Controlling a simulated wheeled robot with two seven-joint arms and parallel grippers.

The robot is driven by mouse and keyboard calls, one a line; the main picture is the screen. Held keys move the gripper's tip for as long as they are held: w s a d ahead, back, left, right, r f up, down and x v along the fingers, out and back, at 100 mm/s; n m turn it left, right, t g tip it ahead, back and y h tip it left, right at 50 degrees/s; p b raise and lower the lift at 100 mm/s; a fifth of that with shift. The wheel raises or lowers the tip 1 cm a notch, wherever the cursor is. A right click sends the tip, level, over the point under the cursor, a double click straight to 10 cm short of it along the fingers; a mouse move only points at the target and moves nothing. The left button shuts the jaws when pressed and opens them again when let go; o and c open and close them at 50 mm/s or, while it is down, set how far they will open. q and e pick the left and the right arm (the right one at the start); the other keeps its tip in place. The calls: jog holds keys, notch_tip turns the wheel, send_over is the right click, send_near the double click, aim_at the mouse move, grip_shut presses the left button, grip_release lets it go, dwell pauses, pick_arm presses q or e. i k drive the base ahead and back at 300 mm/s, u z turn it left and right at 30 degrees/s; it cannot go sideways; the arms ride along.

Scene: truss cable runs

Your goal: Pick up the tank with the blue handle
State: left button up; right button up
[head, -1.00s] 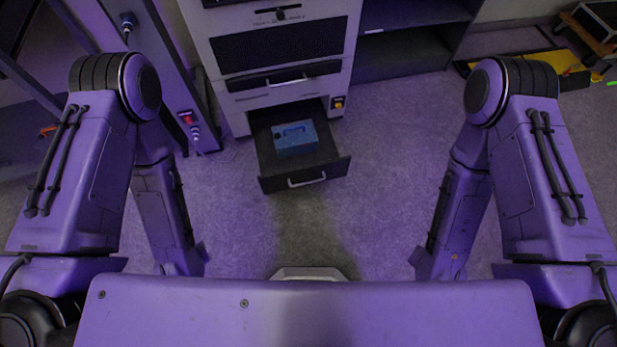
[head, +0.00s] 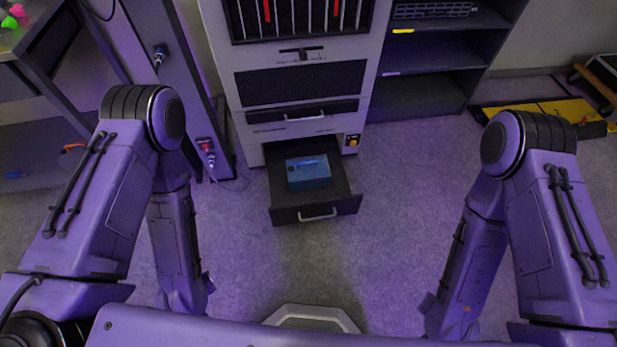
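A blue box-shaped object (head: 308,174), which may be the tank, sits inside an open dark drawer (head: 316,212) low in the light grey cabinet. A handle-like detail shows faintly on its top, too small to make out clearly. No other tank with a blue handle is clear in the head view. My two arms hang down on the left and right of the picture, well apart from the drawer. Neither gripper shows, so I cannot see their fingers.
The drawer juts out from the cabinet (head: 248,88) over open floor (head: 395,215). A dark shelf unit (head: 425,60) stands right of the cabinet. A grey post (head: 165,45) with a cable stands left. A yellow-and-black mat (head: 550,112) lies far right.

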aim_at(312, 172)
jog(key=k, duration=0.65)
jog(key=z, duration=0.6)
jog(key=i, duration=0.6)
jog(key=z, duration=0.65)
jog(key=i, duration=0.95)
jog(key=u, duration=0.95)
jog(key=i, duration=0.6)
jog(key=u, duration=0.7)
